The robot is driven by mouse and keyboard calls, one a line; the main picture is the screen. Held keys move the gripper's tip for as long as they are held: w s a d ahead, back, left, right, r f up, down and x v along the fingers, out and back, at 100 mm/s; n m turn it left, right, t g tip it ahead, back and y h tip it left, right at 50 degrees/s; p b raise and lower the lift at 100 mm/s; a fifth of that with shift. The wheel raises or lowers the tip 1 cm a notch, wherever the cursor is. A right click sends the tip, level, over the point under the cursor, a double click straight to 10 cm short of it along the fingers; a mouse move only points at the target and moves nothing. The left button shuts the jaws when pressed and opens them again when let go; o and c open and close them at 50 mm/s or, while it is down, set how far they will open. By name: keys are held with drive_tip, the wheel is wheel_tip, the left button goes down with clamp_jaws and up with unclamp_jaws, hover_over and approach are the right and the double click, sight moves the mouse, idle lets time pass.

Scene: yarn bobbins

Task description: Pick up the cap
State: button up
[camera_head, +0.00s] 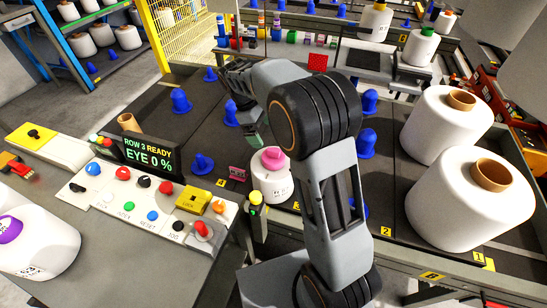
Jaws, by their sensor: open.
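A pink cap (273,157) sits on top of a white bobbin (270,183) that stands on the dark bench left of my arm. My gripper (253,139) points down just behind and slightly left of the pink cap, apart from it in the picture. It is open and I see nothing in it; my own arm links hide part of it. A purple cap (9,229) sits on a white bobbin (38,250) at the left edge. A green cap (427,31) sits on a bobbin at the back right.
Blue pegs (202,164) stand in rows on the bench. Two large white bobbins (465,210) with bare brown cores fill the right side. A control panel (140,205) with buttons and a display (150,156) reading "ROW 3 READY EYE 0 %" lies at left.

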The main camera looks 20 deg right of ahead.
sight(273, 150)
drive_tip(key=b+x, duration=0.1)
drive_tip(key=x, duration=1)
drive_tip(key=shift+w, duration=0.1)
drive_tip(key=shift+c, duration=0.2)
drive_tip(key=c, duration=0.7)
drive_tip(key=shift+r, duration=0.1)
